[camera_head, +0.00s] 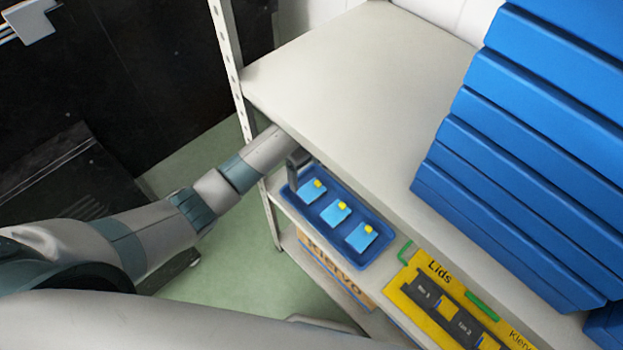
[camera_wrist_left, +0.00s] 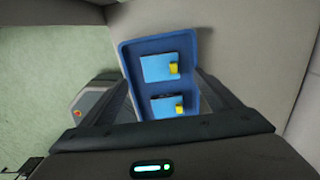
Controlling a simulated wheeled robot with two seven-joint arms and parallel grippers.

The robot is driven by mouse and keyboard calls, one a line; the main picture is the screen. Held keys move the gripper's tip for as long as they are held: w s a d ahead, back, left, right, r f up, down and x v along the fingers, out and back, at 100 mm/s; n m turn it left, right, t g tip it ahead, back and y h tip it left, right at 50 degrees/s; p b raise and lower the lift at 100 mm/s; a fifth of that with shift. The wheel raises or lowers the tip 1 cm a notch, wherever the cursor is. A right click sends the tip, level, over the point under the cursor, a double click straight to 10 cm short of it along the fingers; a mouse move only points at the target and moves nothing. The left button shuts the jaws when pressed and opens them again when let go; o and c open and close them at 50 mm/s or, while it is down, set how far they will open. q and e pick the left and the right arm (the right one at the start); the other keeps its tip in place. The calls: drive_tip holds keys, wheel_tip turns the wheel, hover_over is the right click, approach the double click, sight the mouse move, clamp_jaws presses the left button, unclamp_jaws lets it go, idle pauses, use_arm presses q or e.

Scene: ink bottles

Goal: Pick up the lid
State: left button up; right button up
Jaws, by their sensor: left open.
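Three light-blue square pieces, each with a small yellow block, lie in a row in a blue tray (camera_head: 321,232). They are the near piece (camera_head: 361,237), the middle piece (camera_head: 335,213) and the far piece (camera_head: 311,191). I cannot tell whether the lid is a whole piece or only the yellow block. My left gripper (camera_head: 296,172) is open at the tray's far left end, beside the far piece. In the left wrist view, an upper piece (camera_wrist_left: 166,67) and a lower piece (camera_wrist_left: 167,106) show beyond the open fingers (camera_wrist_left: 168,92); my gripper body hides the tray's lower end. My right gripper is not seen.
The tray stands on a lower shelf, under a wide pale upper shelf (camera_head: 350,75) that overhangs close to my left arm. A metal post (camera_head: 230,65) stands left of it. A yellow holder marked "Lids" (camera_head: 412,287) is right of the tray. Blue bins (camera_head: 520,130) are stacked above.

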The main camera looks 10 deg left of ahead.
sight(311, 192)
use_arm(q)
drive_tip(key=shift+w+d, duration=0.15)
drive_tip(key=shift+w, duration=0.35)
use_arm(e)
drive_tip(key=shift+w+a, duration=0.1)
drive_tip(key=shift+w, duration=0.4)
use_arm(q)
drive_tip(key=shift+s+r, duration=0.1)
drive_tip(key=shift+f, duration=1.15)
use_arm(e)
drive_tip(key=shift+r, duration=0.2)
